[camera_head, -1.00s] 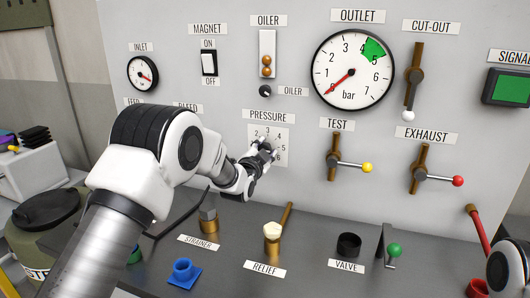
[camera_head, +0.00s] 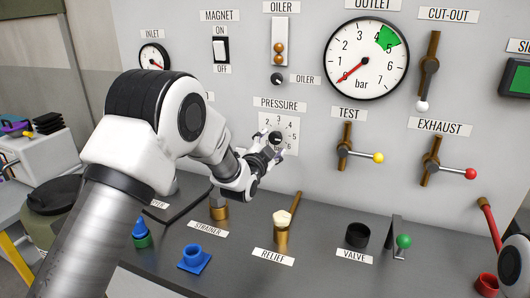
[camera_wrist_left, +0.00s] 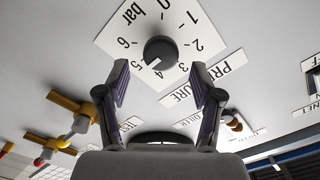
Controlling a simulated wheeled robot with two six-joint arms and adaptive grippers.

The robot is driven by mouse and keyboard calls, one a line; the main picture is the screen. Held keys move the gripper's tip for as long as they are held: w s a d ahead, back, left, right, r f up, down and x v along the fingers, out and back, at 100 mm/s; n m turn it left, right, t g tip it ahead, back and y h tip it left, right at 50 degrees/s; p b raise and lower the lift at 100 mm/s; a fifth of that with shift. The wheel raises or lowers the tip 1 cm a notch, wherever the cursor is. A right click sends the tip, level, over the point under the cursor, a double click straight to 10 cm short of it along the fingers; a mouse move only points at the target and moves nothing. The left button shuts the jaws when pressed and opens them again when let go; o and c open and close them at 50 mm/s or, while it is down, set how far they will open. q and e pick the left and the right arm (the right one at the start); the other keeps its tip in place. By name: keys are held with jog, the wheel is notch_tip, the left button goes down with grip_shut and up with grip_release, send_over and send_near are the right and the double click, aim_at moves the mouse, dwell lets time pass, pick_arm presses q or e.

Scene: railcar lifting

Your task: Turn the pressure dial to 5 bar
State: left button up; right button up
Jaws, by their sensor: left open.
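The pressure dial is a dark round knob (camera_wrist_left: 160,52) with a white pointer mark, set on a white scale plate (camera_wrist_left: 122,30) on the grey panel. In the left wrist view the mark points roughly between 4 and 5. My left gripper (camera_wrist_left: 160,78) is open, its two fingers apart on either side below the knob, with no visible contact. In the head view my left gripper (camera_head: 273,150) is in front of the plate (camera_head: 290,124) and hides part of its numbers. The outlet gauge (camera_head: 366,59) has its red needle at 0 and a green zone near 4 to 5.
The test lever (camera_head: 358,155) and exhaust lever (camera_head: 450,172) stick out right of the dial. The relief valve (camera_head: 282,230), valve cup (camera_head: 357,236) and green-knobbed lever (camera_head: 402,241) stand on the bench below.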

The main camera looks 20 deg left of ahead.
pick_arm(q)
jog(key=s, duration=0.7)
jog(key=shift+s, duration=0.15)
jog(key=shift+a, duration=0.1)
